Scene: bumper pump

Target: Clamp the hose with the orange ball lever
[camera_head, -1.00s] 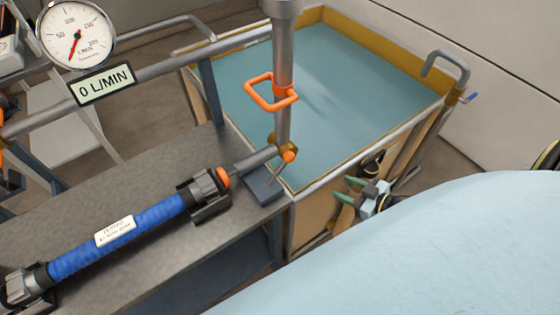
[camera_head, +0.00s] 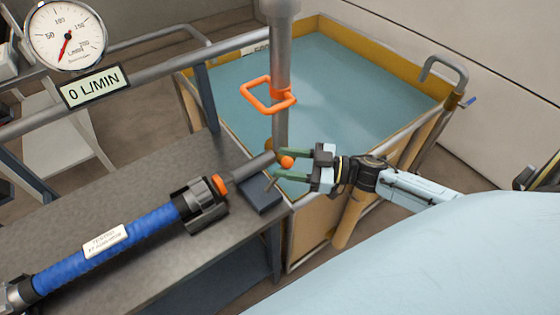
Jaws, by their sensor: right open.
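The blue hose (camera_head: 112,240) lies on the grey bench, with a white label and a dark coupling (camera_head: 202,203) at its right end. An orange ring shows at the coupling's mouth, close to the grey pipe stub (camera_head: 252,164). The orange ball lever (camera_head: 287,162) sits at the foot of the upright pipe. My right gripper (camera_head: 280,164) is open, its green fingers either side of the orange ball; I cannot tell whether they touch it. My left gripper is not in view.
An orange square handle (camera_head: 268,96) rings the upright pipe (camera_head: 281,60) above the ball. A water tank with a yellow rim (camera_head: 375,61) stands behind. A gauge (camera_head: 65,36) and a "0 L/MIN" sign (camera_head: 93,88) are at upper left. The grey bench (camera_head: 110,195) has bare room behind the hose.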

